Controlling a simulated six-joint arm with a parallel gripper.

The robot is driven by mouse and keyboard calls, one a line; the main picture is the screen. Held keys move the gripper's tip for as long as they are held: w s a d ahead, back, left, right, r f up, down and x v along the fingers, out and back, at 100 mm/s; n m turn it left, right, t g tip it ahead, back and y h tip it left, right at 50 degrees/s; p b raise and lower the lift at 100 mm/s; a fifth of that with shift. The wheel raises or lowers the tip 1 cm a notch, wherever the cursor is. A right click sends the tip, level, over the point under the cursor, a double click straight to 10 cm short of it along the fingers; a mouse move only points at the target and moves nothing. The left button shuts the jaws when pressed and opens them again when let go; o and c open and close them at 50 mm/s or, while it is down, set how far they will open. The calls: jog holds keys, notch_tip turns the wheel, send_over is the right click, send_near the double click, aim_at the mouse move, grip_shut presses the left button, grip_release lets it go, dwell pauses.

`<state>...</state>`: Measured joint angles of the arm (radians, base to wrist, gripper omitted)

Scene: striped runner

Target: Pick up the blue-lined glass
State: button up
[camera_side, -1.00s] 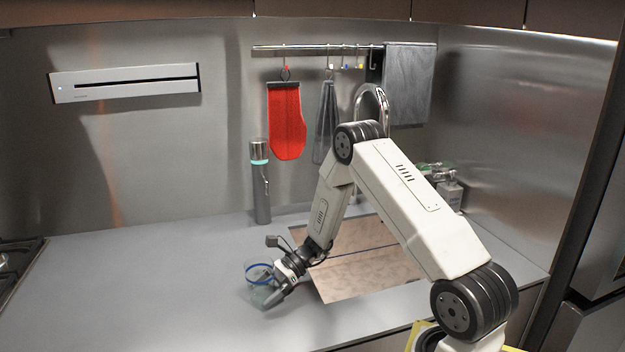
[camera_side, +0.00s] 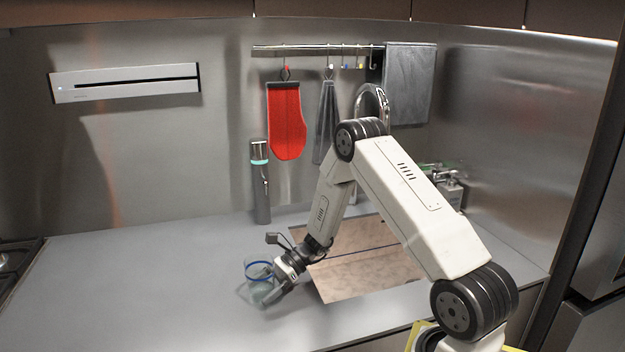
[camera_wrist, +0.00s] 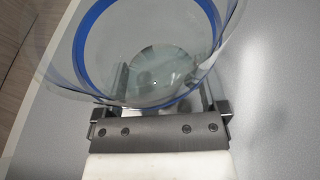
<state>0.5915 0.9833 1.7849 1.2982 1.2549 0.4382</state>
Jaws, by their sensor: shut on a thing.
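The blue-lined glass (camera_side: 258,281) is clear with a blue band near its rim. It stands about upright on the grey counter, left of the striped runner. It fills the upper part of the wrist view (camera_wrist: 155,75), where I look down into its open mouth. My gripper (camera_side: 268,296) is at the glass's right side and shut on it. In the wrist view the two fingers (camera_wrist: 160,108) lie on either side of the glass. The fingertips are partly hidden behind the clear wall. I cannot tell whether the base touches the counter.
The brown striped runner (camera_side: 365,277) lies under and behind my arm. A grey flask (camera_side: 261,190) stands by the back wall. A soap bottle (camera_side: 450,192) is at the right rear. A cooktop (camera_side: 15,262) is at the far left. The counter left of the glass is clear.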

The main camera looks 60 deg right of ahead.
jog(key=shift+r, duration=0.4)
jog(key=s+a+r, duration=0.2)
jog(key=s+r, duration=0.9)
jog(key=s, duration=0.2)
jog(key=shift+s+a+r, duration=0.2)
jog(key=shift+s+r, duration=0.05)
jog(key=shift+s, duration=0.15)
jog(key=shift+f, duration=0.1)
